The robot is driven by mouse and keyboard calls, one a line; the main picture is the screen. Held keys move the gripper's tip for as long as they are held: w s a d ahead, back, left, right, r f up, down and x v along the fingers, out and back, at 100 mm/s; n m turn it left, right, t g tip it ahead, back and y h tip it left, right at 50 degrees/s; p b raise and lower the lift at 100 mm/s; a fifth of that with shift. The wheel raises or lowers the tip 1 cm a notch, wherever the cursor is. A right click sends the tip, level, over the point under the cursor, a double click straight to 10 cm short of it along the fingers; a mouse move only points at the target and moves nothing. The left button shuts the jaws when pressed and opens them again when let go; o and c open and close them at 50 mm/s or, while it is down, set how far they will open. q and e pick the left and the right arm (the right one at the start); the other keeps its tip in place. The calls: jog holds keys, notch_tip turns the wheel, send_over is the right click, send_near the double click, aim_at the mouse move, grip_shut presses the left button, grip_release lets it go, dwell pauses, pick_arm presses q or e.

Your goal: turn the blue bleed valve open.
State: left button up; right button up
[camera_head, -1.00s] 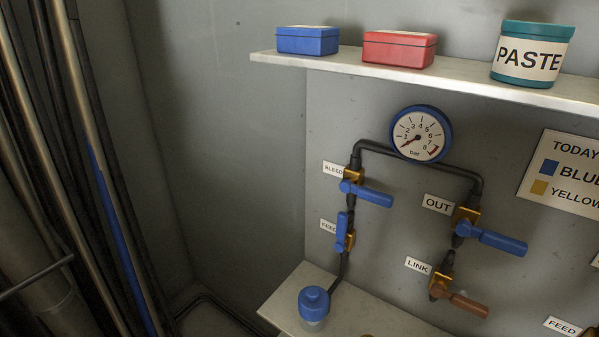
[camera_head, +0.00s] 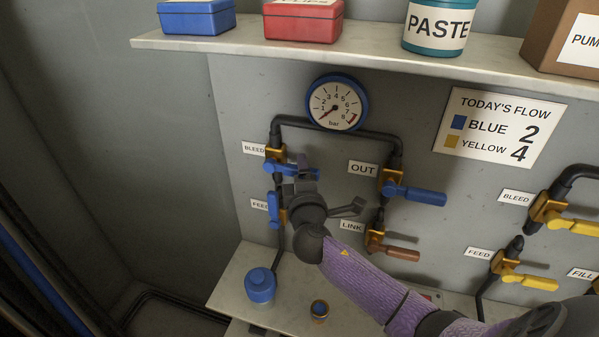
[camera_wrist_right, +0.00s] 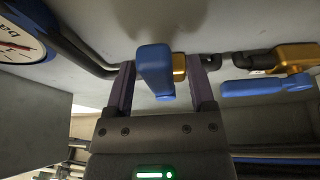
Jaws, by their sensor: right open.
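My right gripper (camera_head: 303,178) is at this handle. In the right wrist view my right gripper (camera_wrist_right: 167,64) is open, with one finger on each side of the blue bleed handle (camera_wrist_right: 154,72). Gaps show between handle and fingers there. My left gripper is not in view.
The blue feed handle (camera_head: 274,207) lies along the pipe just below; it also shows in the wrist view (camera_wrist_right: 262,87). The blue OUT handle (camera_head: 415,194) and brown LINK handle (camera_head: 401,253) are to the right. A gauge (camera_head: 336,102) and a shelf (camera_head: 370,62) are above.

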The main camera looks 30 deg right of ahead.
jog(key=shift+w+d, duration=0.15)
jog(key=shift+w, duration=0.15)
jog(key=shift+c, duration=0.2)
grip_shut()
jog(key=shift+f, duration=0.1)
dwell(0.3)
dwell(0.7)
